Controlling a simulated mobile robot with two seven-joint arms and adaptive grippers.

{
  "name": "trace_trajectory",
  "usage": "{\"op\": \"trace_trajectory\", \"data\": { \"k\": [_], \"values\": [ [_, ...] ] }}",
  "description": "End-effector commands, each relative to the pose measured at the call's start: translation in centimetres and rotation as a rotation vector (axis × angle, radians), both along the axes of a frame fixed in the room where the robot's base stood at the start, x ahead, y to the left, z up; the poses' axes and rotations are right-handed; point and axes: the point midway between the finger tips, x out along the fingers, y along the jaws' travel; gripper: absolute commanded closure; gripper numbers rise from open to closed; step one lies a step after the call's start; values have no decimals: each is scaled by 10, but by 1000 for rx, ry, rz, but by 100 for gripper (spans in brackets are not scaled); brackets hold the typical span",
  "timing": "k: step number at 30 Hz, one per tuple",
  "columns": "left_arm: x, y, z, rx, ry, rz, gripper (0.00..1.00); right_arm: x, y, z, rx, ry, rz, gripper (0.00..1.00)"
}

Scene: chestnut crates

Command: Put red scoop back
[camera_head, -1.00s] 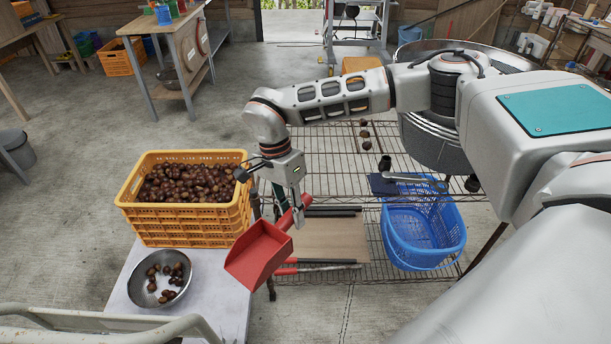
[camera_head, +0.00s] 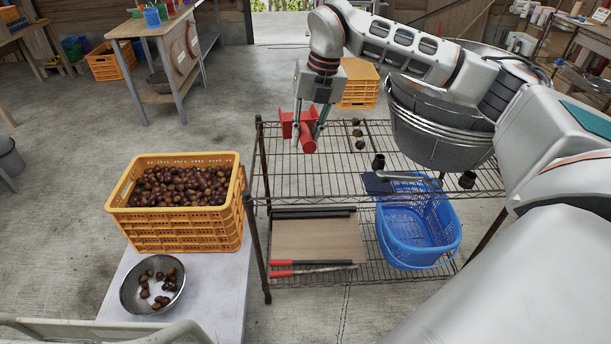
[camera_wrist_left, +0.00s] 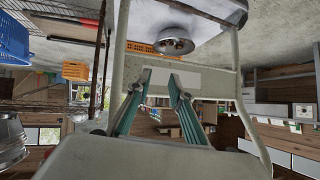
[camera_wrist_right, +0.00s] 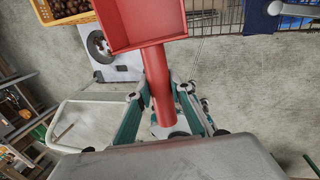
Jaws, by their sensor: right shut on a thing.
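The red scoop (camera_head: 307,141) is held in the head view over the far left part of the wire rack's top shelf (camera_head: 300,199). My right gripper (camera_head: 309,128) is shut on its handle and partly hides the pan. In the right wrist view the red scoop (camera_wrist_right: 157,78) has its handle between the fingers of my right gripper (camera_wrist_right: 160,98) and its pan beyond them. Whether the scoop touches the shelf I cannot tell. My left gripper (camera_wrist_left: 160,76) shows only in the left wrist view, open and empty.
Several chestnuts (camera_head: 358,133) lie on the top shelf right of the scoop. A dark-bladed tool (camera_head: 378,184) lies at its front right. Large metal bowls (camera_head: 437,140) stand at right. An orange crate of chestnuts (camera_head: 180,226) and a colander (camera_head: 128,292) stand at left.

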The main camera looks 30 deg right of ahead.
Motion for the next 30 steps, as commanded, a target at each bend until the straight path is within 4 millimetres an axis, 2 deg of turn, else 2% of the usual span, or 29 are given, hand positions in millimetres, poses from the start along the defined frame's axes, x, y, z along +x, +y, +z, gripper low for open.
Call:
{"op": "trace_trajectory", "data": {
  "k": [4,7,21,25,30],
  "values": [
    [0,0,0,1,-1,0,79,2,-7,5,-2,2,-107,100],
    [0,0,-2,1,0,0,79,2,-9,-5,-2,5,-129,100],
    [3,5,-13,18,-5,-2,79,1,-8,-117,-3,8,-127,100],
    [4,6,-15,23,-5,-2,79,1,-9,-139,-3,6,-127,100],
    [7,7,-13,25,-12,-2,79,2,-9,-150,-2,4,-127,100]
  ]
}}
